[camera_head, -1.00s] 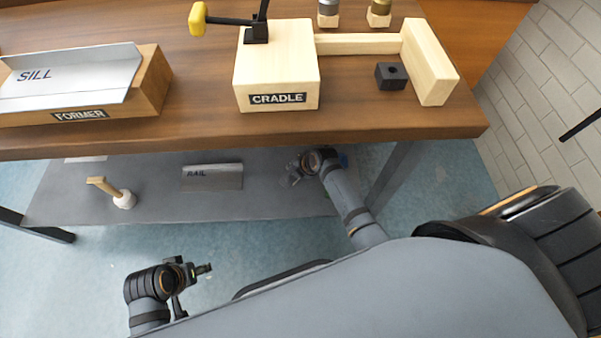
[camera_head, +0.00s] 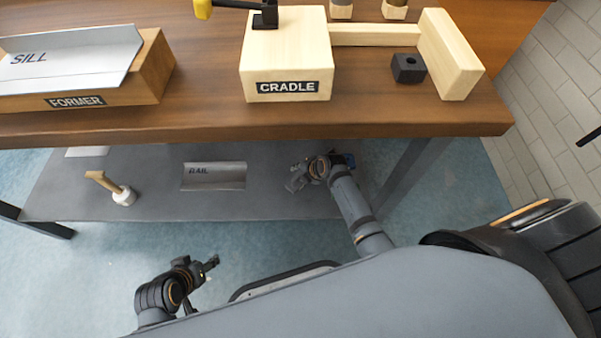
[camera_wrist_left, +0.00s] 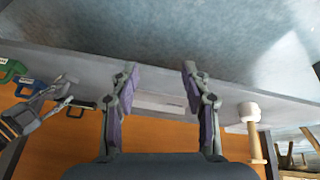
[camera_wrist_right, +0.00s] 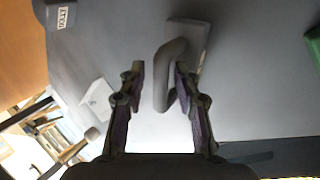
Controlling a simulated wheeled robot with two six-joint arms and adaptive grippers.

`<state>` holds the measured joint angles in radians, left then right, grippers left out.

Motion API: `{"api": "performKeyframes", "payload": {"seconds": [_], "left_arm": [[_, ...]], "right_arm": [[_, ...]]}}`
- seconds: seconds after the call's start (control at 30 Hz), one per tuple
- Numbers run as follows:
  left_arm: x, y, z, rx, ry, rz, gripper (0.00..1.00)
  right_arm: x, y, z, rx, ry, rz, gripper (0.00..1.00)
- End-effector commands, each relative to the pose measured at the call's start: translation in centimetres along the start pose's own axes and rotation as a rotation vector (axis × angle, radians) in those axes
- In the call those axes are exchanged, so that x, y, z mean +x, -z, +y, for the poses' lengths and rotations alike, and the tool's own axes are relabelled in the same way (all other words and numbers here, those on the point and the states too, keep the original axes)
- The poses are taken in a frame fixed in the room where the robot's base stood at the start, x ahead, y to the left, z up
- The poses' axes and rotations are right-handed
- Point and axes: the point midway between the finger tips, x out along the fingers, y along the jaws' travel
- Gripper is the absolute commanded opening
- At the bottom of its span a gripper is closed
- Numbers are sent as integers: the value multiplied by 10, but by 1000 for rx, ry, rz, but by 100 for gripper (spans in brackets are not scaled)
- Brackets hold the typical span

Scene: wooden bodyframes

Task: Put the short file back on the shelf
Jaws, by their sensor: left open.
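A dark grey tool with a looped handle (camera_wrist_right: 185,65), which looks like the short file, is at the grey lower shelf in the right wrist view. No label on it can be read. My right gripper (camera_head: 296,178) is low at the shelf; in its wrist view the fingertips (camera_wrist_right: 160,75) lie on either side of the handle, with a gap at the left finger. I cannot tell whether they grip it. A black handled tool also shows beside this gripper in the left wrist view (camera_wrist_left: 78,107). My left gripper (camera_head: 208,265) is open and empty, in front of the shelf.
The lower shelf (camera_head: 270,200) carries a rail piece (camera_head: 213,176) and a wooden-handled mallet (camera_head: 120,192). Green (camera_wrist_left: 10,70) and blue (camera_wrist_left: 28,86) handled tools stand near my right gripper. Above are the bench top's front edge (camera_head: 200,130), cradle (camera_head: 287,60) and former (camera_head: 150,80).

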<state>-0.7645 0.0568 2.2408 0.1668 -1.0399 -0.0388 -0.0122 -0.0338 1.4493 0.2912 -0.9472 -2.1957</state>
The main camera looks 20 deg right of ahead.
Motion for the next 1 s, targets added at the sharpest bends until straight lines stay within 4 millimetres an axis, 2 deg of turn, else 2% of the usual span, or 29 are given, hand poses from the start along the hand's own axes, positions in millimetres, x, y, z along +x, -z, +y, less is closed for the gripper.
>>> {"api": "performKeyframes", "payload": {"seconds": [0.23, 0.33, 0.43, 0.7, 0.83, 1.0], "left_arm": [[0, 0, 0, 0, 0, -2, 47], [-5, 0, 0, 1, 3, -12, 47], [-17, 8, -2, 9, 14, -52, 47], [-50, 13, -9, 21, 58, -208, 47], [-59, 13, -12, 22, 74, -254, 47], [-62, 12, -14, 21, 81, -279, 47]], "right_arm": [[0, 0, -1, 0, 2, 0, 35], [-8, 0, 2, 0, 2, -1, 35], [-28, 0, 3, 0, 2, -1, 35], [-94, 0, 3, -2, 2, -1, 35], [-113, 0, 2, -1, 3, 0, 35], [-122, 0, 1, 0, 1, 1, 35]]}}
